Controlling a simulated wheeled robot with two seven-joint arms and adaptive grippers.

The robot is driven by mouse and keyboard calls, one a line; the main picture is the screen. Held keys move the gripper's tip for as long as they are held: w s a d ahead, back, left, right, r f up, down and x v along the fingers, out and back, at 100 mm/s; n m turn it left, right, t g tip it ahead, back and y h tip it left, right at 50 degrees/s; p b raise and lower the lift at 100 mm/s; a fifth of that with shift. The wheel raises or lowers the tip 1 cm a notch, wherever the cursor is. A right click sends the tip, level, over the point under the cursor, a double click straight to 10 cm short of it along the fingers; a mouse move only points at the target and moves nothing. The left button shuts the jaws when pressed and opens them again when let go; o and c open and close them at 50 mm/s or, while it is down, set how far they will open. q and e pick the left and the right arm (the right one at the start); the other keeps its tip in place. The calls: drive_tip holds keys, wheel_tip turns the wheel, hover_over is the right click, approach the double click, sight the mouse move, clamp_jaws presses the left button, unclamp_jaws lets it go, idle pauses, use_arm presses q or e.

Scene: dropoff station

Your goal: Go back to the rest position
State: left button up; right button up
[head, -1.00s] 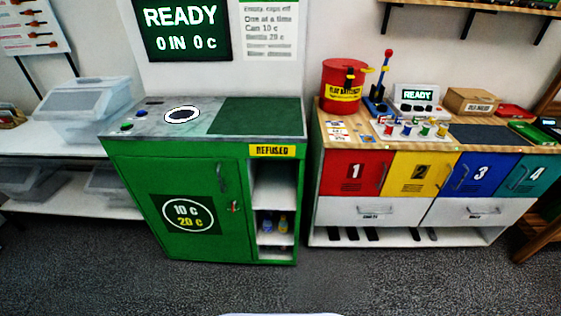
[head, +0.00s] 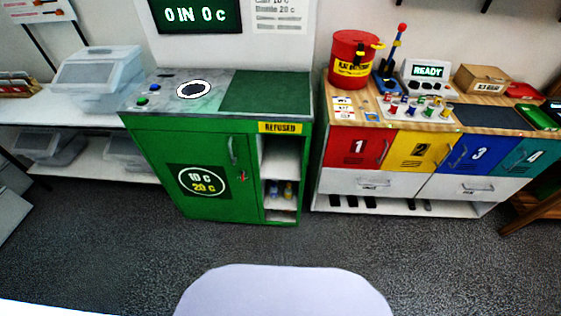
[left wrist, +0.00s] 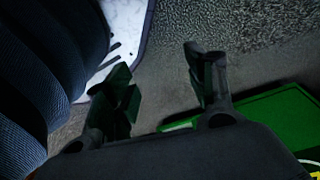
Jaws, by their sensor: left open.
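My left gripper (left wrist: 165,90) shows in the left wrist view with its two dark fingers spread apart and nothing between them. Grey floor lies beyond the fingers. Part of a green surface shows at the lower right of that view. Neither gripper shows in the head view, and my right gripper is in no view.
A green deposit machine (head: 150,180) stands ahead, with a round opening on top. A wooden-topped counter (head: 465,100) with numbered coloured doors stands to its right. A shelf (head: 70,112) with clear bins is at left. Grey floor (head: 420,255) in front is clear.

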use_arm(q)
drive_tip(key=s+a+r+p, duration=0.1)
drive_tip(key=s+a+p, duration=0.1)
drive_tip(key=s+p, duration=0.3)
drive_tip(key=s+a+r+p, duration=0.2)
drive_tip(key=s+p, duration=0.4)
drive_tip(key=s, duration=0.2)
drive_tip(key=shift+s+a+g, duration=0.2)
drive_tip(key=shift+s+g, duration=0.15)
drive_tip(key=shift+g, duration=0.05)
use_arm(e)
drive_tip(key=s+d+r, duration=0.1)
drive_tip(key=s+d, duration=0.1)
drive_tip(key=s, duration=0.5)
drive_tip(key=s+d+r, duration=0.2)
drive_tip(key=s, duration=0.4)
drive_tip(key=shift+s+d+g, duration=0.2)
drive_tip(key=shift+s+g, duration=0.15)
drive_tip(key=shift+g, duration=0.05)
